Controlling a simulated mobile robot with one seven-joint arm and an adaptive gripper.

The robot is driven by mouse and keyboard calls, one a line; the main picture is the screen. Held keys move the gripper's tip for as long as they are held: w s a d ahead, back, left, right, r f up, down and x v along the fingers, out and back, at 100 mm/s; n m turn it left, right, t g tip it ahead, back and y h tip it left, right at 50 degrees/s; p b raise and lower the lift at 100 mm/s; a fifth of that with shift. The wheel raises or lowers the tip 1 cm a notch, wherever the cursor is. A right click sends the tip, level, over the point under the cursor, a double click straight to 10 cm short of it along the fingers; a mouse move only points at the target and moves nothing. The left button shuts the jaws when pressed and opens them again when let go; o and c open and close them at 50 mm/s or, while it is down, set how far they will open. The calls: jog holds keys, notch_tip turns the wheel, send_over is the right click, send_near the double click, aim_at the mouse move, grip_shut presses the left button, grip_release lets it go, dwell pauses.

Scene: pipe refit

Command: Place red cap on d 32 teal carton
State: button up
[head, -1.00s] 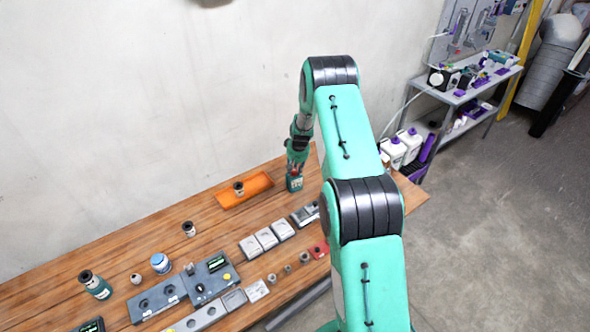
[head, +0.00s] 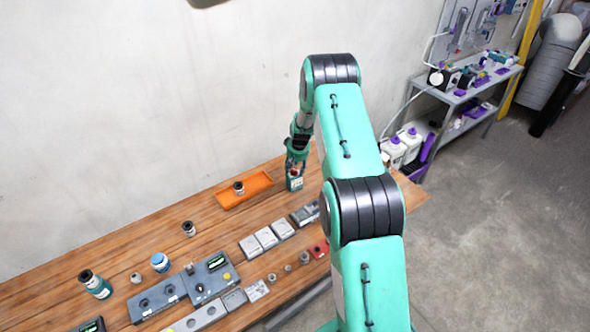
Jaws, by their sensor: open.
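The teal carton (head: 295,184) stands upright on the wooden table near its far right end, with a pale label on its front. My gripper (head: 296,169) points down right over the carton, with its open fingers around or just above the carton's top. A small reddish patch shows between the fingers at the carton's top. It may be the red cap, but it is too small to tell whether it sits on the carton. A flat red piece (head: 319,250) with a dark spot lies near the table's front edge, partly behind my arm.
An orange tray (head: 229,195) with a small dark-topped jar (head: 239,187) lies left of the carton. Several grey boxes, small metal parts and a grey control panel (head: 206,278) fill the table's front.

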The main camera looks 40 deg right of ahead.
jog(key=v, duration=1.1)
jog(key=shift+r+b, duration=0.25)
jog(key=shift+b, duration=0.05)
jog(key=s+a+r, duration=0.2)
jog(key=a+r, duration=0.3)
jog(key=r, duration=0.4)
jog(key=s+a+r, duration=0.2)
jog(key=a+r, duration=0.4)
jog(key=r, duration=0.2)
jog(key=s+a+r+n+t, duration=0.1)
jog(key=s+a+r, duration=1.05)
jog(key=r, duration=0.35)
jog(key=s+a+r+n, duration=0.1)
jog(key=s+a+r, duration=0.25)
jog(key=s, duration=0.35)
jog(key=s+a+r, duration=0.3)
jog(key=s+a, duration=0.2)
jog(key=s, duration=0.1)
jog(key=s+a, duration=0.3)
jog(key=s, duration=0.6)
jog(key=s+a+t, duration=0.1)
jog(key=s+a, duration=0.2)
jog(key=s, duration=0.6)
jog(key=shift+r+n+t+y, duration=0.15)
jog(key=shift+n+t+y, duration=0.15)
jog(key=shift+n+y, duration=0.1)
